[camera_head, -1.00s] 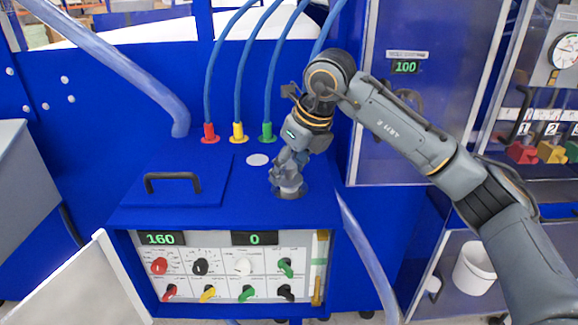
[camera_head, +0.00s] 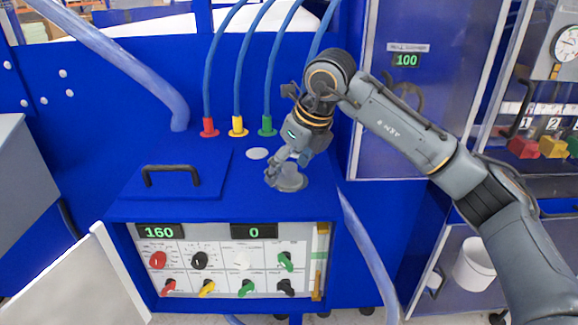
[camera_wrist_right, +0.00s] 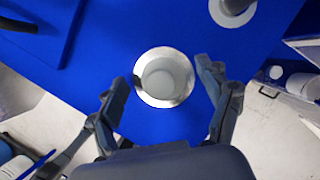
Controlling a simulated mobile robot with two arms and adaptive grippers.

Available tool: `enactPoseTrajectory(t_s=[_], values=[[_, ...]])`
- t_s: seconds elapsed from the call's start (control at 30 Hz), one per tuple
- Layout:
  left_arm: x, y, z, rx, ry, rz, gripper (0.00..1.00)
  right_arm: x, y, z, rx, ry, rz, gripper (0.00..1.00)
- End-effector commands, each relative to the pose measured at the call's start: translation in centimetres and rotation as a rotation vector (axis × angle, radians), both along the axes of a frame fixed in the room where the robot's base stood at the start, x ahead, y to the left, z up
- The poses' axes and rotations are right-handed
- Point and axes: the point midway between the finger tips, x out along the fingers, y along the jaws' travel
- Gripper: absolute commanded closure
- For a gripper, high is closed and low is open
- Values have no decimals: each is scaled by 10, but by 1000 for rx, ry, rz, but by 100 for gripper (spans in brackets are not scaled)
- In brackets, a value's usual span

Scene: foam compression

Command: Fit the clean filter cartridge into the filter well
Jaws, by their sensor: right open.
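A pale grey round piece with a bright rim, which looks like the filter cartridge at the filter well (camera_wrist_right: 163,78), is in the blue cabinet top between my right fingers in the wrist view. In the head view it is a grey disc (camera_head: 291,181) near the top's right edge. I cannot tell how deep it sits, or part it clearly from the well. My right gripper (camera_head: 278,169) is open, and its spread fingers (camera_wrist_right: 163,88) have gaps to the rim on both sides. My left gripper is out of view.
A white disc (camera_head: 257,154) lies behind and left of the well. A lid with a black handle (camera_head: 172,170) is to the left. Red, yellow and green hose fittings (camera_head: 238,126) stand behind. The control panel (camera_head: 222,262) is in front, reading 160 and 0.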

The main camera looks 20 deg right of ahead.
Motion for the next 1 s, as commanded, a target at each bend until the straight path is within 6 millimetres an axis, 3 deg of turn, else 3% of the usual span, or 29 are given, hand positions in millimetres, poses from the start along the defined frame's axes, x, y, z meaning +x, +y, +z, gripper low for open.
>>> enactPoseTrajectory(t_s=[0.17, 0.6, 0.8, 1.0], values=[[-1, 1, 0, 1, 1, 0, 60, -4, -3, 14, 0, -4, -1, 22], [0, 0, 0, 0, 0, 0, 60, -34, -19, 94, 1, -4, 0, 22], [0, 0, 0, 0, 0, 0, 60, -40, -22, 109, 1, -2, -1, 22], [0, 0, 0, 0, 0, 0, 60, -41, -23, 111, 0, -1, 0, 22]])
